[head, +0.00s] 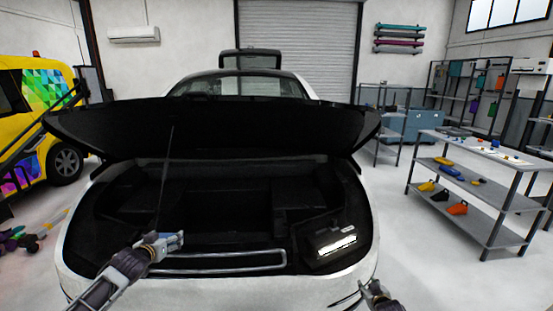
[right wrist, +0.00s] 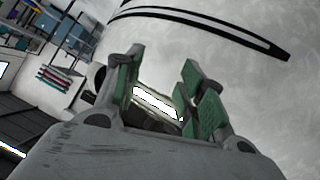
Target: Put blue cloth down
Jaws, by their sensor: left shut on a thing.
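I cannot clearly make out a blue cloth in either view. My left gripper (head: 172,241) is at the front left edge of the car's open compartment, in the head view. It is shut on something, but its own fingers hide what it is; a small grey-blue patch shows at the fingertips. My right gripper (head: 374,288) is low at the car's front right corner. In the right wrist view its green-padded fingers (right wrist: 163,95) stand apart with nothing held between them.
The white car (head: 330,289) has its black lid (head: 215,130) raised over a dark compartment. A thin dark rod (head: 165,180) runs up from near my left gripper to the lid. A shelf table (head: 475,152) stands at the right; a yellow van (head: 35,110) is at the left.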

